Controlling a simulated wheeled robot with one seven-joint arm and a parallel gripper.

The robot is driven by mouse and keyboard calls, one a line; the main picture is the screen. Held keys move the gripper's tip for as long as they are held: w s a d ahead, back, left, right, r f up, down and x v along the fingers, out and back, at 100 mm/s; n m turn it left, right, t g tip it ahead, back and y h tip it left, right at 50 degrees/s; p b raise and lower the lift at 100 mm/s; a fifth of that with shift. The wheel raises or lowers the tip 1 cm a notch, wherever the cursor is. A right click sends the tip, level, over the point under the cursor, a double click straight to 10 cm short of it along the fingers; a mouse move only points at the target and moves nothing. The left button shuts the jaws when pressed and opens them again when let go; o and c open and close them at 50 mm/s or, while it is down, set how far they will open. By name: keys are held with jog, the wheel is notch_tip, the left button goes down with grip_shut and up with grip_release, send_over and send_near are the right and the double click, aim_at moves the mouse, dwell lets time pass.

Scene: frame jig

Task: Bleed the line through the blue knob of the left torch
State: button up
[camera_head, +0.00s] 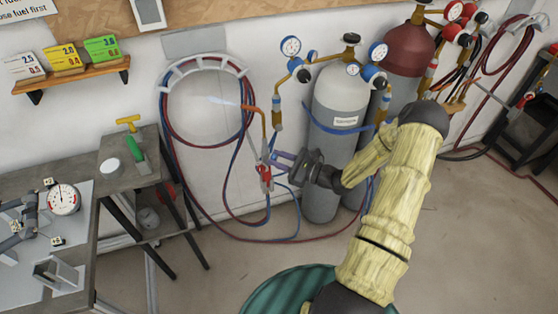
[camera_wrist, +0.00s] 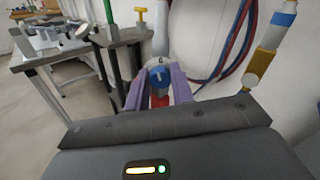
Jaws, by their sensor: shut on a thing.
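The left torch (camera_head: 265,172) hangs by the wall beside the grey cylinder, its orange neck (camera_head: 253,108) bending left at the top. A pale blue-white streak (camera_head: 225,101) extends from its tip and looks like a flame. My gripper (camera_head: 277,158) reaches in from the right to the torch body. In the wrist view, the blue knob (camera_wrist: 157,76) sits between my two purple fingers (camera_wrist: 158,90), which are shut on it. A red part (camera_wrist: 160,101) shows just below the knob. The contact faces are hidden.
Red and blue hoses (camera_head: 170,125) hang on a wall rack (camera_head: 200,62). A workbench (camera_head: 85,240) and small stand (camera_head: 135,160) are at left. The floor between is clear.

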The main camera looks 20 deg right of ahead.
jog(key=shift+n+b, duration=0.65)
jog(key=shift+n, duration=0.85)
jog(key=o, duration=1)
jog(key=b+v, duration=0.2)
jog(key=v, duration=1.5)
jog(key=shift+s+d+r+b, duration=0.15)
jog(key=shift+s+b, duration=0.1)
jog(key=shift+b, duration=0.15)
